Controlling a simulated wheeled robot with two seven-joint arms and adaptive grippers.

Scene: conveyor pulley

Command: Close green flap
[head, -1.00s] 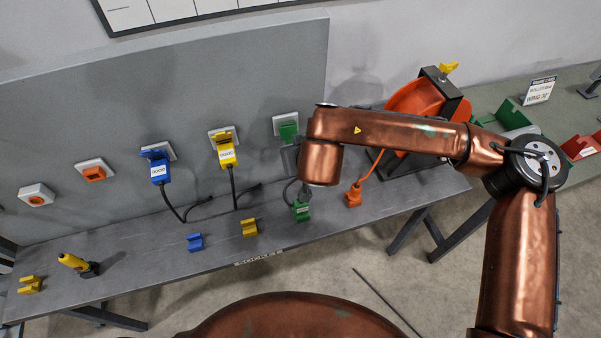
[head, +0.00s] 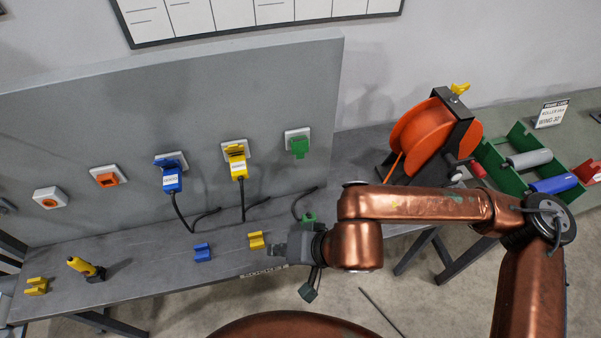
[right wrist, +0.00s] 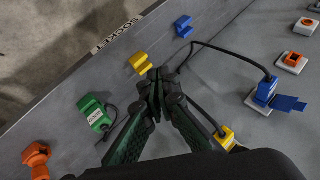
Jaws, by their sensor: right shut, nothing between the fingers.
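The green flap (head: 299,147) is on the white-framed socket at the right end of the grey panel. It looks folded down over the socket front, but I cannot tell whether it is fully shut. No plug is in that socket. My right gripper (head: 274,250) is well below it, over the bench's front edge, beside the yellow holder. In the right wrist view its dark green fingers (right wrist: 157,88) are together and empty. The green plug (right wrist: 95,112) lies on the bench to their left; only a bit of green (head: 308,218) shows behind my gripper in the head view. My left gripper is not in view.
The blue plug (head: 172,179) and yellow plug (head: 238,166) are in their sockets, cables trailing onto the bench. A yellow holder (head: 256,240) and blue holder (head: 202,252) sit along the front edge. An orange reel (head: 425,133) stands right of the panel.

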